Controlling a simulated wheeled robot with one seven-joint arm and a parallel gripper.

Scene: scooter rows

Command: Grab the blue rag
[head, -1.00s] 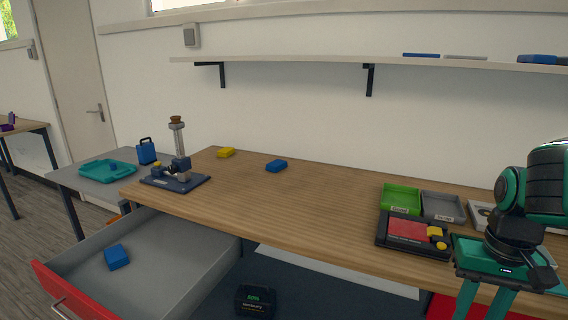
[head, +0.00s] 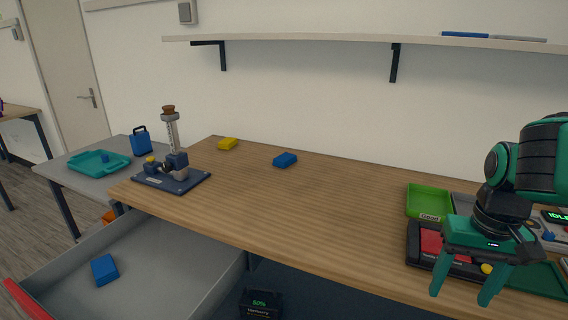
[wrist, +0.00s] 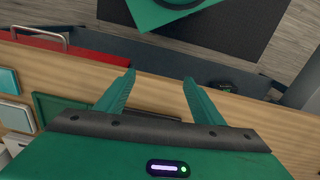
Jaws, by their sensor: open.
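Two blue folded-looking pieces show in the head view. One blue piece (head: 285,160) lies on the wooden table toward the back, right of a yellow piece (head: 228,144). Another blue piece (head: 104,269) lies in the open drawer at lower left. I cannot tell for sure which is the rag. My gripper (head: 462,297) is at the right, over the front part of the table, fingers pointing down, far from both pieces. In the wrist view my gripper (wrist: 158,77) has its fingers apart with nothing between them.
The wooden table (head: 330,205) is clear in the middle. A dark blue stand (head: 172,180) is at its left end. A green tray (head: 428,203) and a black-and-red box (head: 431,243) sit near my gripper. The drawer (head: 190,265) juts out at left. A shelf (head: 320,39) runs along the wall.

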